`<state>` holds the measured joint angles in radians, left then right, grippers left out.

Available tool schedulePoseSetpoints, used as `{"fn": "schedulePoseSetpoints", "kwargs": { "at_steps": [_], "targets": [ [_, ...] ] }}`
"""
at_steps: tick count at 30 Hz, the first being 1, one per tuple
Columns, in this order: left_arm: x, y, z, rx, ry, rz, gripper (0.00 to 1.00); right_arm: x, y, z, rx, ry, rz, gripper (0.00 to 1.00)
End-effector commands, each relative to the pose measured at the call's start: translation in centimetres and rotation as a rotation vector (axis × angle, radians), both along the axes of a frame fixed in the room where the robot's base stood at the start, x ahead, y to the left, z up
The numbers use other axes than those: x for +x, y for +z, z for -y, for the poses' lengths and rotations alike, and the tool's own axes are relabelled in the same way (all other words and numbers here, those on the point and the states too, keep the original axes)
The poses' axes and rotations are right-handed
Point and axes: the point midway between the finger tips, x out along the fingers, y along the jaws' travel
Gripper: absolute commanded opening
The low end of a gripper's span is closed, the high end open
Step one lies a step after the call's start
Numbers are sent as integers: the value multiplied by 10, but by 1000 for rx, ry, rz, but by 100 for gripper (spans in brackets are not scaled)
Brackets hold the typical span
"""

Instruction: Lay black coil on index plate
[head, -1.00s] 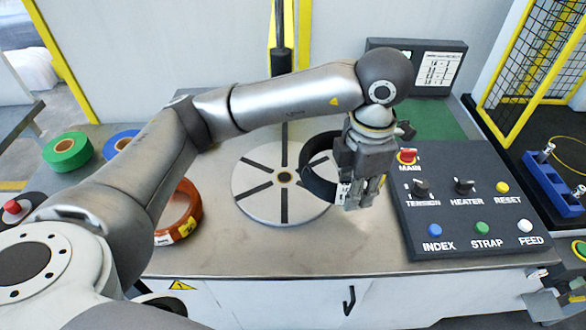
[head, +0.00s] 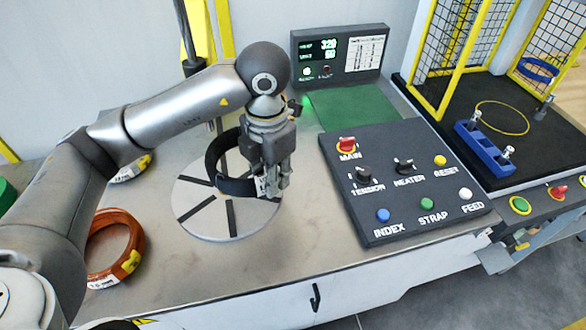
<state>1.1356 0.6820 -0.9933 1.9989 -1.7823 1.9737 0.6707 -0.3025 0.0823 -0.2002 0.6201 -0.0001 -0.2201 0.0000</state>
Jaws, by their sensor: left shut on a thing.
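My left gripper (head: 270,188) is shut on the right side of the black coil (head: 236,186). The coil is tilted, with its far-left part raised, and appears over the index plate (head: 190,190). The plate is a round light-grey disc with dark radial slots. Whether the coil's lower edge touches the plate cannot be told. The gripper hides the coil's right end and part of the plate. My right gripper is not in view.
A control panel (head: 365,220) with knobs and buttons stands right of the plate. An orange coil (head: 100,275) lies to the left. A display box (head: 340,55) and green mat (head: 350,108) are behind. A blue block (head: 484,147) sits at the right near a yellow mesh fence.

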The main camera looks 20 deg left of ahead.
Motion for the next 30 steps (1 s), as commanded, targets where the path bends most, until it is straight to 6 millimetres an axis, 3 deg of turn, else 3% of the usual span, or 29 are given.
{"fn": "schedulePoseSetpoints", "kwargs": {
  "at_steps": [4,12,22,30],
  "targets": [
    [0,-11,-30,3,6,1,0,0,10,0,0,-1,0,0],
    [2,-49,-59,1,1,5,0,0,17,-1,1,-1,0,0],
    [2,-70,-75,1,1,2,0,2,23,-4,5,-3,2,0],
    [3,-97,-72,-1,0,6,0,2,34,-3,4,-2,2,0]
  ]
}}
